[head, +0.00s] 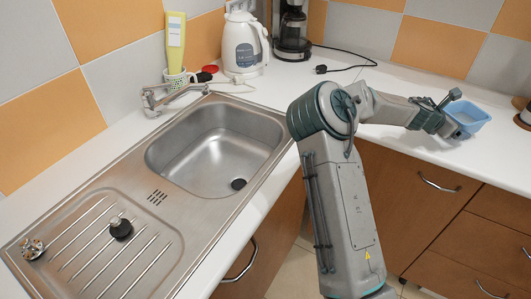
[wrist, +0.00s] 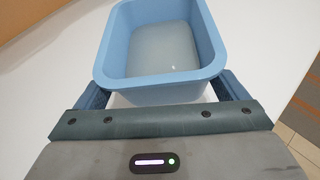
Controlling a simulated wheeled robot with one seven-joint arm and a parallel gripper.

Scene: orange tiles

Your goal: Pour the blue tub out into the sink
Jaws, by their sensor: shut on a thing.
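The blue tub (head: 469,113) is at the right of the head view, at the white counter on the right. In the wrist view the tub (wrist: 163,88) fills the upper middle, its open top showing a pale greyish inside. My gripper (head: 450,122) is shut on the tub's near side; its fingers (wrist: 165,92) show at both sides of the tub in the wrist view. I cannot tell whether the tub touches the counter. The sink (head: 215,160) is a steel basin at the middle left of the head view, empty, with a dark drain.
A ribbed drainboard (head: 100,250) with a black plug (head: 120,228) adjoins the sink. The faucet (head: 170,95), a yellow-green bottle (head: 176,45), a white kettle (head: 243,45) and a coffee maker (head: 292,35) stand behind. A black cord (head: 345,68) lies on the counter. Wooden drawers (head: 440,190) are below.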

